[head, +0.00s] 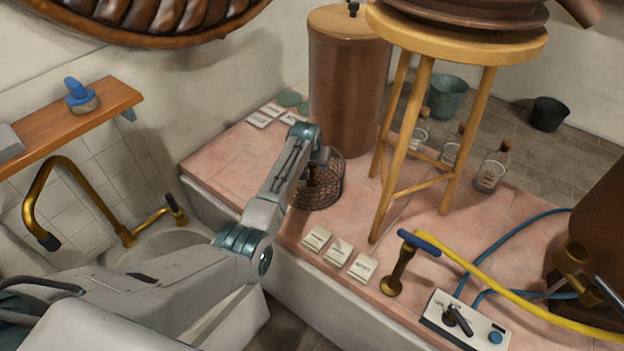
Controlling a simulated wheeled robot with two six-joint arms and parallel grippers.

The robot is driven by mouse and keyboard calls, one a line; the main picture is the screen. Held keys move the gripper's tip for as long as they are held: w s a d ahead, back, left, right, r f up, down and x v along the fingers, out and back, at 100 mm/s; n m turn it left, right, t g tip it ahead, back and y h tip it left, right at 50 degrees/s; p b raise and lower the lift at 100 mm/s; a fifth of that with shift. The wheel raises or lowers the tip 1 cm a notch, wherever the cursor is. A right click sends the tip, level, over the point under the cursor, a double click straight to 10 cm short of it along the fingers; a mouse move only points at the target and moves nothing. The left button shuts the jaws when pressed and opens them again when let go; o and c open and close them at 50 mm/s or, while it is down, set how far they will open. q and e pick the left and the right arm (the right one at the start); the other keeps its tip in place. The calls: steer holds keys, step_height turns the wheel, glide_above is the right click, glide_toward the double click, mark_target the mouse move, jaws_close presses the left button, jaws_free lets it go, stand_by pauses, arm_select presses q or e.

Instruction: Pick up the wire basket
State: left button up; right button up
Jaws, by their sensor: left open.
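The wire basket (324,190) is a dark brown, round mesh basket. It stands on the pink tiled ledge (240,165), in front of the brown cylinder and left of the stool. My left arm reaches in from the left, and my left gripper (313,185) points down at the basket's left part. The gripper is open. It hides the left side of the basket, and I cannot tell whether the fingers touch the rim or the wall. My right gripper is not in view.
A wooden stool (425,125) stands close right of the basket, and a brown cylinder (345,95) close behind it. Labelled cards (338,251) lie in front. A brass valve (400,265), yellow hose (470,265) and control box (465,322) are front right. A sink with brass tap (75,175) is left.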

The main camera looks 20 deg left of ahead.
arm_select(q)
steer(key=c, duration=1)
jaws_close()
steer(key=shift+r, duration=0.1)
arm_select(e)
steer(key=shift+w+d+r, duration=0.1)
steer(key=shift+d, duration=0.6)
arm_select(q)
steer(key=shift+r, duration=0.1)
